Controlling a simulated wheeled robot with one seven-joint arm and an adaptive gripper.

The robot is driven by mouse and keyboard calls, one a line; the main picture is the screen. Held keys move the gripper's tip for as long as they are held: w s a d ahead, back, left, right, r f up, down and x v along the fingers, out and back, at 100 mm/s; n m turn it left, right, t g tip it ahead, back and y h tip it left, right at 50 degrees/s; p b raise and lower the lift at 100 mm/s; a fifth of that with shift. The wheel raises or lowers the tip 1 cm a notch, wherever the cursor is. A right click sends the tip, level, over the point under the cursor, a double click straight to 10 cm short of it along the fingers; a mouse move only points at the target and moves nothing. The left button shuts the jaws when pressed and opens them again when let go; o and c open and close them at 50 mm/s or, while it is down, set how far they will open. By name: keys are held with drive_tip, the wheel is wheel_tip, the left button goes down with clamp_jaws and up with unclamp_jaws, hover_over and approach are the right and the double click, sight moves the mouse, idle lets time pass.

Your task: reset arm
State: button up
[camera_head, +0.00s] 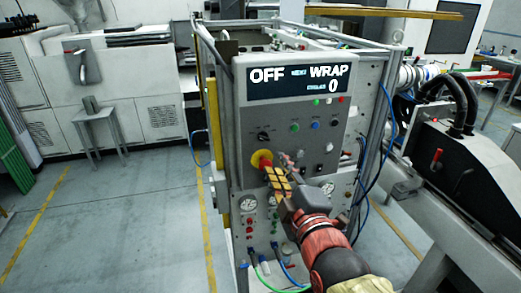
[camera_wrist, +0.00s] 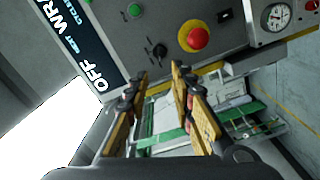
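My gripper (camera_head: 278,178) is in front of the control panel of a grey machine cabinet, near the red emergency-stop button on its yellow base (camera_head: 262,160). In the wrist view my gripper (camera_wrist: 163,82) has its two yellow-padded fingers apart with nothing between them. The red button (camera_wrist: 197,38) is just beyond and to the right of the fingertips there, apart from them. My red and dark arm (camera_head: 318,240) reaches in from the lower right and hides part of the lower panel.
The display (camera_head: 298,82) reads OFF, WRAP and 0. A black knob (camera_wrist: 158,50), green button (camera_wrist: 134,10) and gauge (camera_wrist: 277,15) are on the panel. Hoses hang below it. A black-covered machine (camera_head: 440,150) stands at right. A small stool (camera_head: 95,118) and open floor are at left.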

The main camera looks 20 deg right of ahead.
drive_tip(key=s+f+m+g, duration=0.3)
drive_tip(key=f+m+g, duration=0.1)
drive_tip(key=f, duration=0.3)
drive_tip(key=s+f+m+g, duration=0.3)
drive_tip(key=s+f+m, duration=0.1)
drive_tip(key=f, duration=0.3)
drive_tip(key=s+f+m+g, duration=0.2)
drive_tip(key=s+m+g, duration=0.3)
drive_tip(key=s, duration=0.6)
drive_tip(key=shift+d+m, duration=0.3)
drive_tip(key=shift+d, duration=0.05)
idle(0.4)
